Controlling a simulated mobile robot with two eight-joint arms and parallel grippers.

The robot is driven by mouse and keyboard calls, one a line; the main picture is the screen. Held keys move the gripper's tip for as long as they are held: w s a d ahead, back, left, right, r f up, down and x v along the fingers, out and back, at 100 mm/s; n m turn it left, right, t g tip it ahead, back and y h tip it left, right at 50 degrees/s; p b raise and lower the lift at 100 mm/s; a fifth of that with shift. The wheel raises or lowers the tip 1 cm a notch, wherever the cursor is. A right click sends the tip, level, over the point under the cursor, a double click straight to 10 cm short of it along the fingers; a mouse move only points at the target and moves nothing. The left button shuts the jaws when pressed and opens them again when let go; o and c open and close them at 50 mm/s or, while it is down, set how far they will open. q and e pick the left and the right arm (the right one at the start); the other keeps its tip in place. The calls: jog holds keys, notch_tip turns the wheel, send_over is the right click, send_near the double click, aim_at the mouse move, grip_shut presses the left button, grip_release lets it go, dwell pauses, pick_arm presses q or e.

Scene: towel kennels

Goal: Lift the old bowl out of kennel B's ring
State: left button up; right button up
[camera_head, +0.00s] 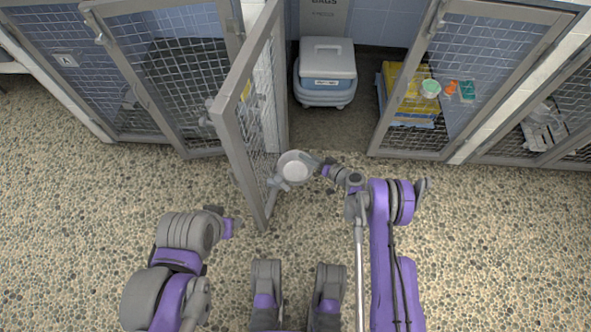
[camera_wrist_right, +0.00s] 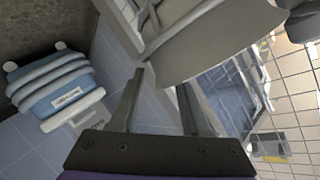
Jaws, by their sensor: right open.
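The pale round bowl (camera_head: 294,167) sits at the grey ring bracket (camera_head: 276,183) on the open mesh door (camera_head: 250,115). My right gripper (camera_head: 317,166) is at the bowl's right rim. In the right wrist view, its two fingers (camera_wrist_right: 160,82) are apart, with the large pale bowl (camera_wrist_right: 212,42) at and beyond their tips. I cannot tell whether they touch it. My left gripper (camera_head: 232,227) is low on the left, left of the door's lower end and away from the bowl; its jaws are too small to read.
A blue and white lidded box (camera_head: 326,72) stands in the open kennel. The open door stands between my arms. The pebbled floor (camera_head: 480,240) is clear at right.

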grip_shut()
dwell(1.4)
